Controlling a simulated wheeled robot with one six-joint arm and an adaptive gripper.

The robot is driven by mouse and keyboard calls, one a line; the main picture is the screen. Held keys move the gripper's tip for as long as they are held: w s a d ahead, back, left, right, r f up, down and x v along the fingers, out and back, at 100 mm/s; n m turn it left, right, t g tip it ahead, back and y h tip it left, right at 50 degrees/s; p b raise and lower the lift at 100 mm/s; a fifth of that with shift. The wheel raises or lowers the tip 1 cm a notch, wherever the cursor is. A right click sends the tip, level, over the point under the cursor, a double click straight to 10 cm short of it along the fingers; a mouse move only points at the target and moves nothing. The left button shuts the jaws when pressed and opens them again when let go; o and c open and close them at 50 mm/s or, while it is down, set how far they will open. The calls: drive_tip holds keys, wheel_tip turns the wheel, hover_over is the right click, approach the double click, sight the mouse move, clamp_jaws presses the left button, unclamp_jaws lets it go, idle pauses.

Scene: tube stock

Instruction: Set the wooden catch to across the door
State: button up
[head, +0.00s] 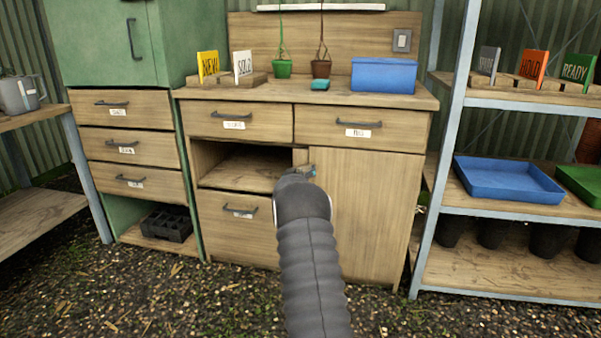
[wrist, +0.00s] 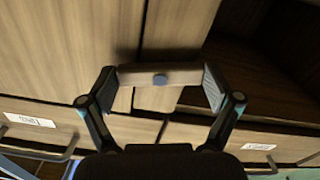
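The wooden catch (wrist: 142,76) is a short bar with a round blue-grey pivot (wrist: 160,79). In the wrist view it lies nearly level, spanning the seam between the cupboard door (wrist: 70,45) and the narrow post beside it. My gripper (wrist: 160,75) is spread wide, with one finger at each end of the bar. I cannot tell whether the fingers touch it. In the head view the door (head: 365,215) is shut at the bench's lower right, and my gripper (head: 309,171) is at its upper left edge. My arm hides the catch there.
An open compartment (head: 245,172) is left of the door, with drawers (head: 240,123) above. A blue bin (head: 384,75), potted plants and signs stand on the bench top. A metal shelf (head: 440,170) stands close on the right. The gravel floor in front is clear.

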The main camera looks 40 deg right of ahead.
drive_tip(key=shift+f+m+b, duration=0.25)
drive_tip(key=shift+m+b, duration=0.15)
drive_tip(key=shift+b, duration=0.3)
drive_tip(key=shift+m+b, duration=0.4)
drive_tip(key=shift+b, duration=0.15)
drive_tip(key=shift+r+m+b, duration=0.25)
drive_tip(key=shift+m+b, duration=0.15)
drive_tip(key=shift+m, duration=0.4)
drive_tip(key=o, duration=0.9)
drive_tip(key=shift+c, duration=0.2)
drive_tip(key=v, duration=1.2)
